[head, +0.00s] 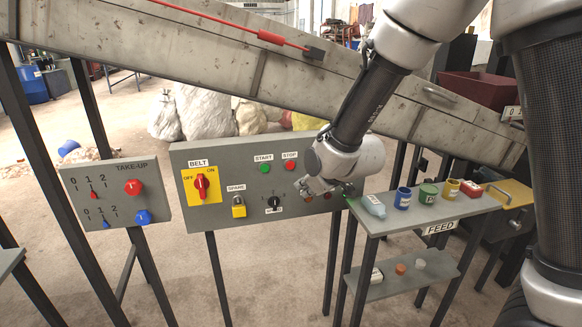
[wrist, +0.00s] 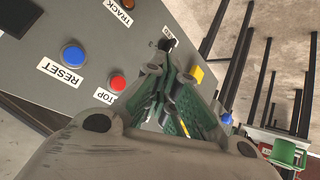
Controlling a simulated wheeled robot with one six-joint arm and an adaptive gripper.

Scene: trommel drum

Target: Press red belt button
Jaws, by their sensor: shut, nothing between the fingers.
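A grey control panel (head: 222,163) stands in the middle of the head view, with a BELT label over a yellow plate bearing a red switch (head: 201,184). To its right are a green START button (head: 264,168) and a red STOP button (head: 290,165). My gripper (head: 304,186) is shut and empty at the panel's right part, just below and right of the red STOP button. In the wrist view a red button (wrist: 118,83) beside a STOP label shows left of my shut fingertips (wrist: 160,82); no contact with it is visible.
A blue RESET button (wrist: 73,52) is beside the red one in the wrist view. A black selector knob (head: 274,203) and yellow padlock (head: 239,207) are low on the panel. A FEED shelf (head: 388,222) with cups stands at right. A sloped conveyor frame (head: 200,50) runs above.

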